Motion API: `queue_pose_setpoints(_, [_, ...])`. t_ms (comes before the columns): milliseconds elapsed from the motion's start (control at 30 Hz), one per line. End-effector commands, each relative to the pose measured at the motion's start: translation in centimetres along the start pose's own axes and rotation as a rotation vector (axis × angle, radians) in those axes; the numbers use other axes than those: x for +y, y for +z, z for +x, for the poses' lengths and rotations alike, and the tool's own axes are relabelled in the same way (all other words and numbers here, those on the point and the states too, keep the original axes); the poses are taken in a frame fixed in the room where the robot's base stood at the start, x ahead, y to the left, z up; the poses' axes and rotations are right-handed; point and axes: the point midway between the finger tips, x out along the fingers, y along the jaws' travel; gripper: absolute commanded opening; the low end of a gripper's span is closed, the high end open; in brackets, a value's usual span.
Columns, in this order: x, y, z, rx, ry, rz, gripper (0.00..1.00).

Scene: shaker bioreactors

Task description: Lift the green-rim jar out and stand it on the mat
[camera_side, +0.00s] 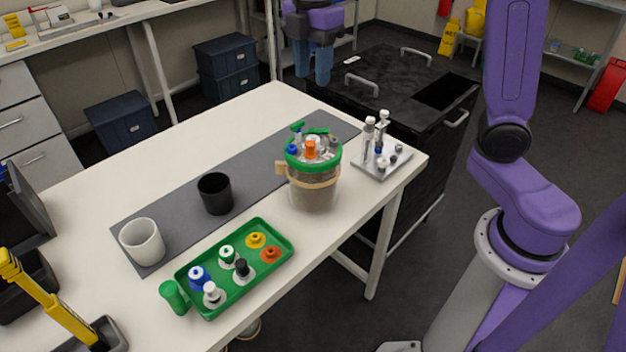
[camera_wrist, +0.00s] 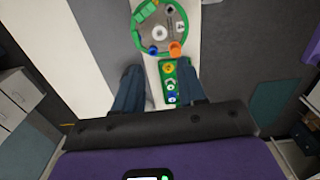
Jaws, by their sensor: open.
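The green-rim jar (camera_side: 314,190) stands upright near the right end of the white table. It has a clear greyish body, a tan band with a tab at its left, and several coloured ports and caps on its lid. In the wrist view its top (camera_wrist: 162,30) lies at the upper middle, ahead of my fingers. The dark grey mat (camera_side: 172,206) runs lengthwise along the table, behind and left of the jar. My gripper (camera_side: 313,76) is open and empty, raised above and behind the jar. It also shows in the wrist view (camera_wrist: 160,90), fingers apart.
A black cup (camera_side: 215,194) and a white cup (camera_side: 142,241) stand on the mat. A green tray (camera_side: 285,233) with several caps is at the front, a green tube (camera_side: 174,297) beside it. A metal rack (camera_side: 368,168) with small bottles stands right of the jar.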

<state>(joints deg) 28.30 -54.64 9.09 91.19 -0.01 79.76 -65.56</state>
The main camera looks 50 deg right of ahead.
Motion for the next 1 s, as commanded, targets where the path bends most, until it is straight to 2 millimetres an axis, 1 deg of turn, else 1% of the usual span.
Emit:
queue_pose_setpoints(33, [-0.1,0.1,1.1,-0.002,-0.005,0.000,0.40])
queue_pose_setpoints(100, [-0.1,0.1,2.4,-0.003,-0.005,0.000,0.40])
queue_pose_setpoints(400, [-0.1,0.1,7.8,-0.002,-0.005,0.002,0.40])
queue_pose_setpoints(500, [-0.1,0.0,9.0,-0.001,-0.002,0.002,0.40])
queue_pose_setpoints(767, [0.0,0.1,10.7,-0.001,-0.002,0.002,0.40])
queue_pose_setpoints(1000, [0.0,0.2,14.0,-0.002,-0.003,0.002,0.40])
